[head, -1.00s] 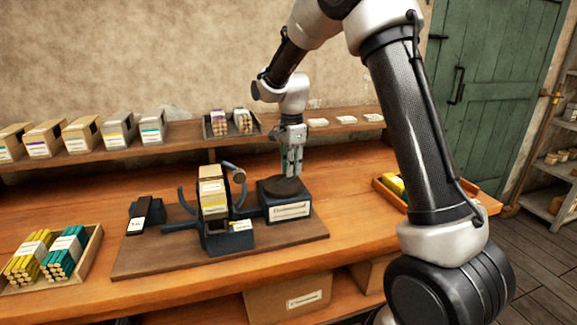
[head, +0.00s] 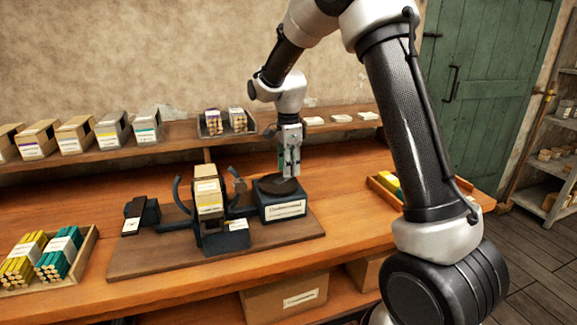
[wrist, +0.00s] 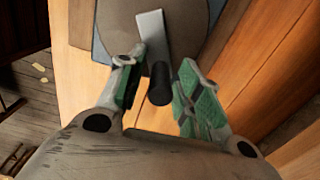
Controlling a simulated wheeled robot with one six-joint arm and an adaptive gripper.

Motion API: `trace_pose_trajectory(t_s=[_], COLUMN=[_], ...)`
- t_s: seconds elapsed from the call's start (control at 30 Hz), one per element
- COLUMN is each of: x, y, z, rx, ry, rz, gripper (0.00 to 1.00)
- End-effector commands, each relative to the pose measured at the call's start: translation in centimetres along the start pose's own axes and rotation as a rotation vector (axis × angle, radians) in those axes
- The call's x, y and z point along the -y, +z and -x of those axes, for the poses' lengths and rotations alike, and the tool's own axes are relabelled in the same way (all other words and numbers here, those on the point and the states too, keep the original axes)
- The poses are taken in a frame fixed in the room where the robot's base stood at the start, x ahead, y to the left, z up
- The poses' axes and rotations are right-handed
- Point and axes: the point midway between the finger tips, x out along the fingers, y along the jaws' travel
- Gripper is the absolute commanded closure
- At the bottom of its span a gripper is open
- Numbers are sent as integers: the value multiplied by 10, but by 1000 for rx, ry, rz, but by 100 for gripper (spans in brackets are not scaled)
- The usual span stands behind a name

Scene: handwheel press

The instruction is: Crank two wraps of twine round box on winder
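The box (head: 208,188), tan with a white label, stands upright in the dark winder (head: 224,241) on a brown baseboard. Curved dark arms rise on both sides of it. A dark pedestal (head: 284,206) with a label and round disc top stands to the right. In the wrist view, a pale crank bar (wrist: 152,33) on the disc carries a black knob (wrist: 160,86). My gripper (wrist: 160,92) is over the disc, its green-padded fingers apart on either side of the knob, with visible gaps. It also shows in the head view (head: 290,172). I cannot make out the twine.
A tray of yellow and teal sticks (head: 90,245) is at the left. A dark block (head: 140,213) lies left of the winder. A shelf (head: 85,157) with several boxes runs behind. An orange tray (head: 385,196) is at the right.

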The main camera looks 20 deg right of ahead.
Motion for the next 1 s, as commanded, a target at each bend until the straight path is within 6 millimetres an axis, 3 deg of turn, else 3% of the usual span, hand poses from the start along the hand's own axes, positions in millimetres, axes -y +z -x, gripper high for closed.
trace_pose_trajectory(t_s=[0.37,0.47,0.8,1.0], x=[1,1,1,1], y=[0,0,0,0], z=[5,19,92,116], rx=[0,0,1,0], ry=[-2,-4,-4,-2], rz=[0,0,0,0], gripper=[59,59,59,59])
